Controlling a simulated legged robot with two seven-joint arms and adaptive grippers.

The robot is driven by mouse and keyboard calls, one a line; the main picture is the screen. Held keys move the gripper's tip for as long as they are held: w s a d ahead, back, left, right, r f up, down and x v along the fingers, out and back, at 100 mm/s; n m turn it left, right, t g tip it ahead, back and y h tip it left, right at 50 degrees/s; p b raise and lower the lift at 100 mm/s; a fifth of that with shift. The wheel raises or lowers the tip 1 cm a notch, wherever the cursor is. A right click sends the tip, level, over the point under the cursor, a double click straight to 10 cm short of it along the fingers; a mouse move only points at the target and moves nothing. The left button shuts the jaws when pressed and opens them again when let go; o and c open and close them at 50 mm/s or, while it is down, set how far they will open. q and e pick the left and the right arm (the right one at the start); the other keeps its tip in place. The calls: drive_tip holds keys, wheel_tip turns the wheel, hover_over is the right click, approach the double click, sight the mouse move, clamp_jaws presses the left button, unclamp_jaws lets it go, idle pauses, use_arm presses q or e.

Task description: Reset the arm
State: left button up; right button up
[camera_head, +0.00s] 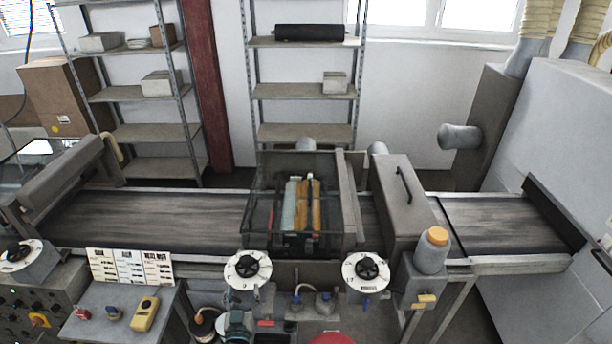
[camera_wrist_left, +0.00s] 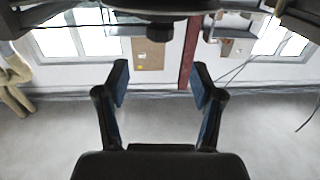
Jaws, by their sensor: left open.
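My left gripper (camera_wrist_left: 160,84) shows in the left wrist view. Its two dark fingers with blue pads stand wide apart, and nothing is between them. Behind the fingers are a pale grey floor or wall surface, windows and a dark red column (camera_wrist_left: 188,52). I cannot make out either gripper in the head view. My right gripper does not show in either view. The conveyor (camera_head: 150,222) runs across the head view, with a dark glass-sided housing (camera_head: 262,212) in its middle holding teal and orange rollers (camera_head: 303,205).
A grey hooded box (camera_head: 405,200) stands over the belt at the right. Dial units (camera_head: 248,268), an orange-capped container (camera_head: 432,250) and a small table (camera_head: 118,310) with a yellow device (camera_head: 144,314) line the front. Shelves (camera_head: 303,132) and a cardboard box (camera_head: 62,95) stand behind.

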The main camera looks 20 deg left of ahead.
use_arm(q)
drive_tip(key=s+d+f+m+g+h, duration=0.2)
drive_tip(key=s+d+f+g, duration=0.25)
drive_tip(key=s, duration=0.35)
drive_tip(key=s+d+f+m+g+h, duration=0.2)
drive_tip(key=s+d+f+g, duration=0.15)
drive_tip(key=s+f, duration=0.35)
drive_tip(key=s+d+f+m+g+h, duration=0.25)
drive_tip(key=s+f+g, duration=0.2)
drive_tip(key=s, duration=0.45)
drive_tip(key=s+f+g+b, duration=0.1)
drive_tip(key=s+f+b, duration=0.1)
drive_tip(key=f, duration=1.3)
drive_tip(key=s+f+g+b, duration=0.1)
drive_tip(key=f+b, duration=0.1)
drive_tip(key=f, duration=1.4)
drive_tip(key=s+a+f+g+b, duration=0.1)
drive_tip(key=s+a+f+b, duration=0.1)
drive_tip(key=s+f, duration=1.5)
drive_tip(key=shift+a+f+y, duration=0.35)
drive_tip(key=shift+a, duration=0.05)
drive_tip(key=shift+s+g, duration=0.1)
drive_tip(key=shift+g, duration=0.15)
